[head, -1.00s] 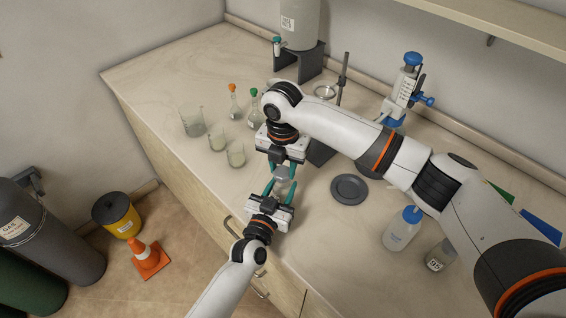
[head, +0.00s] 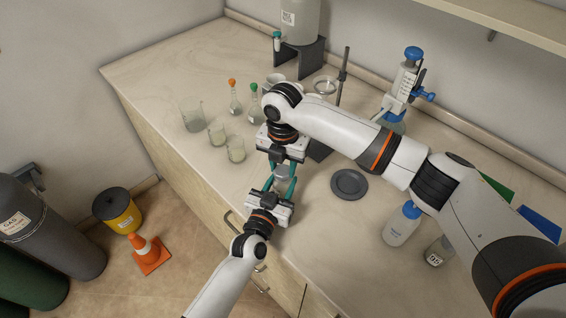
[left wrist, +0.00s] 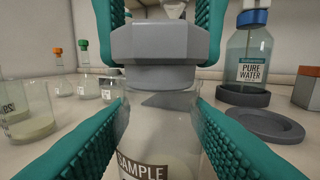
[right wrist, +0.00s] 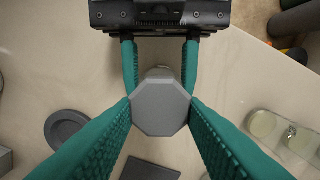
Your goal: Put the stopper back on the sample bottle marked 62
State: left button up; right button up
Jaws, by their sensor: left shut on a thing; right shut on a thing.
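My left gripper (left wrist: 160,125) is shut on a clear glass sample bottle (left wrist: 158,130), held upright over the bench's front edge. Its label reads "SAMPLE"; the number is out of sight. My right gripper (right wrist: 160,100) is shut on a grey octagonal stopper (right wrist: 160,108), which also shows in the left wrist view (left wrist: 160,45). The stopper is right over the bottle's mouth, and its lower part meets the neck; I cannot tell whether it is fully seated. In the head view the left gripper (head: 281,184) and right gripper (head: 284,170) face each other.
A dark round dish (head: 349,185) lies to the right. A blue-capped wash bottle (head: 400,228) and a small labelled bottle (head: 438,252) stand at the front right. Beakers (head: 217,133) and stoppered flasks (head: 236,105) stand left. A pure-water dispenser bottle (left wrist: 249,58) stands behind.

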jog(key=shift+f, duration=0.35)
jog(key=o, duration=1)
notch_tip(320, 180, up, 12)
pick_arm(q)
jog(key=o, duration=1.5)
jog(key=shift+c, duration=0.2)
